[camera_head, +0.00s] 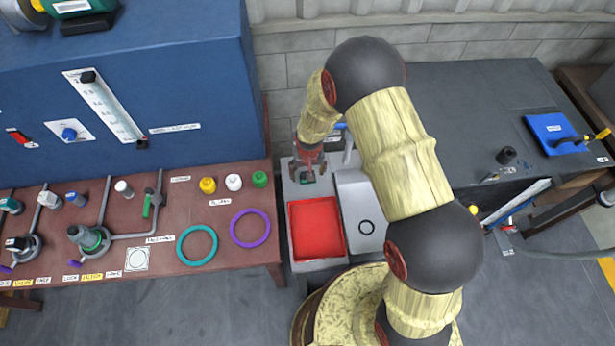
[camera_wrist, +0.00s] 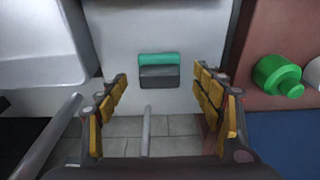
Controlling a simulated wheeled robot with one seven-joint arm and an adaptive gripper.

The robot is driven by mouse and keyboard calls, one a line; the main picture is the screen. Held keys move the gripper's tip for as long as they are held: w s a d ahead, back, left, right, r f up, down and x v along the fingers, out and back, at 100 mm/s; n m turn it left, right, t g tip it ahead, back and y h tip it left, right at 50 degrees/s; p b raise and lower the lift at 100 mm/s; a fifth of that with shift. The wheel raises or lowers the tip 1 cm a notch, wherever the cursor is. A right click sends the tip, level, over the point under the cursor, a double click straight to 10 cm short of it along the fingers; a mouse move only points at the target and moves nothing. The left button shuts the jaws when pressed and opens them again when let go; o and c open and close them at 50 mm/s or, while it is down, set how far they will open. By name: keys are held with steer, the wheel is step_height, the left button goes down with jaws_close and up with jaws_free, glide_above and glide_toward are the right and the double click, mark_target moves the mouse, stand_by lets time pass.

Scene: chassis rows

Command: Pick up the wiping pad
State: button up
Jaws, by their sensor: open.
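The wiping pad (camera_wrist: 159,75) is a small block with a teal-green layer and a dark grey layer. In the wrist view it lies on a pale surface, between and beyond my fingertips. My gripper (camera_wrist: 163,87) is open, with a finger on each side of the view and nothing between them touching the pad. In the head view my gripper (camera_head: 309,168) is above the pale counter behind the red tray. A bit of the pad (camera_head: 307,178) shows just below the fingers there; the rest is hidden.
A red tray (camera_head: 316,228) and a sink basin (camera_head: 359,213) are close in front. A brown bench (camera_head: 130,262) with pipes, rings and coloured knobs stands at left. A green knob (camera_wrist: 277,76) shows at right in the wrist view. A grey wall (camera_head: 435,45) is behind.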

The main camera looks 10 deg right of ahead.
steer(key=shift+w+f, duration=0.15)
steer(key=shift+f, duration=0.8)
steer(key=shift+c, duration=0.5)
steer(key=c, duration=1.1)
steer(key=shift+c, duration=0.2)
